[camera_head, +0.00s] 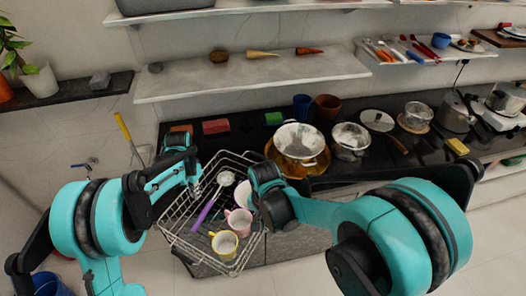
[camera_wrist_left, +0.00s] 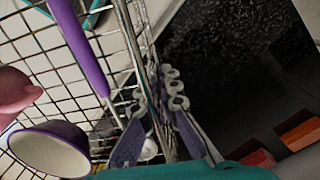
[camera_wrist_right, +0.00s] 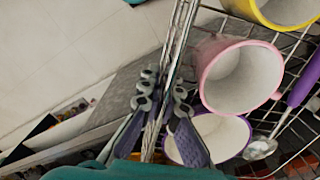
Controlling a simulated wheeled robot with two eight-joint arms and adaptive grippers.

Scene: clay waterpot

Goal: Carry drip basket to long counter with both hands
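The drip basket (camera_head: 180,224) is a wire rack at the front edge of the long counter (camera_head: 345,168). Tiled floor shows beyond the wires.
A pot in an orange basin (camera_head: 300,145), a steel pot (camera_head: 350,141) and a lidded pan stand right on the counter. Dark counter shows behind the basket. Shelves (camera_head: 252,72) hang above.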

